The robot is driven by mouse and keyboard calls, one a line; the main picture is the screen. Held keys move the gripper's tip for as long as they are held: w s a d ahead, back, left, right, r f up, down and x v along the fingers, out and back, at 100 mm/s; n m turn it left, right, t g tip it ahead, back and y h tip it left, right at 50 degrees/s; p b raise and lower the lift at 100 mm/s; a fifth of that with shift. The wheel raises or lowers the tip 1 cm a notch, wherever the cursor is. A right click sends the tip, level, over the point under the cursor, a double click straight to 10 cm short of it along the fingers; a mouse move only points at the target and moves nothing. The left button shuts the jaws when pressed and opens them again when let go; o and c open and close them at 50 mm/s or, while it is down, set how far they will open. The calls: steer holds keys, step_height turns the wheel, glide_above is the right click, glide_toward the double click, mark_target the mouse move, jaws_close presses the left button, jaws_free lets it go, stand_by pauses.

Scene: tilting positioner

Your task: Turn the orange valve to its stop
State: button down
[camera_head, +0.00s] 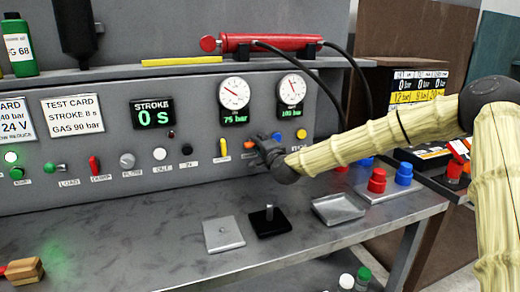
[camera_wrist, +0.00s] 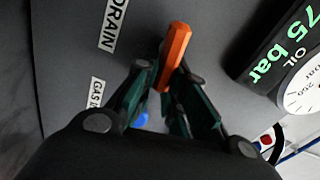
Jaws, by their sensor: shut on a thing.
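The orange valve (camera_wrist: 176,52) has a long flat orange handle, seen in the wrist view between my gripper's fingers. My gripper (camera_wrist: 164,84) is shut on this handle, whose upper part sticks out past the fingertips. A DRAIN label (camera_wrist: 113,24) is to the left of the handle. In the head view my gripper (camera_head: 262,147) is at the right part of the grey panel, below the two gauges. Only a small bit of the orange valve (camera_head: 249,144) shows there, and the rest is hidden by my gripper. The valve's base and its stop cannot be made out.
A yellow lever (camera_head: 223,147) stands close left of my gripper. A blue knob (camera_head: 276,136) and a yellow knob (camera_head: 301,134) are close right. The left gauge (camera_head: 234,94) reads 75 bar. Plates and a tray (camera_head: 338,209) lie on the bench below.

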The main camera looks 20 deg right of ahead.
steer(key=shift+f+m+b, duration=0.4)
steer(key=shift+m+b, duration=0.2)
steer(key=shift+m, duration=0.1)
steer(key=c, duration=1.5)
jaws_free()
steer(key=shift+r, duration=0.1)
steer(key=shift+o, duration=0.2)
steer(key=s, duration=1.2)
steer(key=shift+d, duration=0.25)
